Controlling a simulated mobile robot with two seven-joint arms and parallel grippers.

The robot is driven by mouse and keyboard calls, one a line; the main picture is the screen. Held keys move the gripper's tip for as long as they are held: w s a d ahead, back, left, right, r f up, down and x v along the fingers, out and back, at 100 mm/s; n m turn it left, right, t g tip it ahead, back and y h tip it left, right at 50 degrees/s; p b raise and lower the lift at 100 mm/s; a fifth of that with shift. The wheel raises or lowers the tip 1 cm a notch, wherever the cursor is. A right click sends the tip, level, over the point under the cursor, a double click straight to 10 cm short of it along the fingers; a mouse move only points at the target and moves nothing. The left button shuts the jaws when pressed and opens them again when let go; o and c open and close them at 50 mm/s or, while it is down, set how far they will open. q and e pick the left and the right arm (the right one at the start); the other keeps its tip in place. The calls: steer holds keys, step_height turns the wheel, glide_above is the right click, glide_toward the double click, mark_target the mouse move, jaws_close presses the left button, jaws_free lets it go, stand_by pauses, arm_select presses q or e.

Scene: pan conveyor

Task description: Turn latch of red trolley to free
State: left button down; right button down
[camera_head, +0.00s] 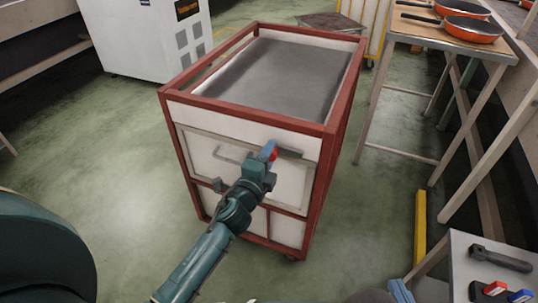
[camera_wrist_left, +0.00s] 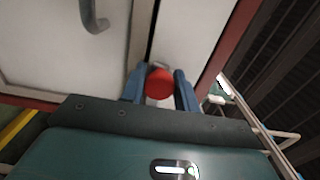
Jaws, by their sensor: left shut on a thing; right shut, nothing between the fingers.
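The red trolley (camera_head: 249,118) has a red frame, white panels and a grey top, and stands in the middle of the head view. Its latch has a red knob (camera_head: 273,153) at the upper front, right of the door handle. My left gripper (camera_head: 267,153) is shut on the latch. In the left wrist view the round red knob (camera_wrist_left: 160,83) sits between the blue fingers of my left gripper (camera_wrist_left: 160,88), against the white front panels. My right gripper (camera_head: 400,291) shows only as blue fingers at the bottom edge, shut and apart from the trolley.
A table with orange pans (camera_head: 467,26) stands at the back right. A white cabinet (camera_head: 150,38) is at the back left. A small table (camera_head: 467,270) with a dark tool is at the lower right, near a yellow post (camera_head: 420,222). Green floor is clear left of the trolley.

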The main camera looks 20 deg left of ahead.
arm_select(q)
steer(key=shift+r, duration=0.1)
stand_by(0.3)
steer(key=c, duration=1.1)
jaws_free()
steer(key=s, duration=1.3)
steer(key=shift+a, duration=0.2)
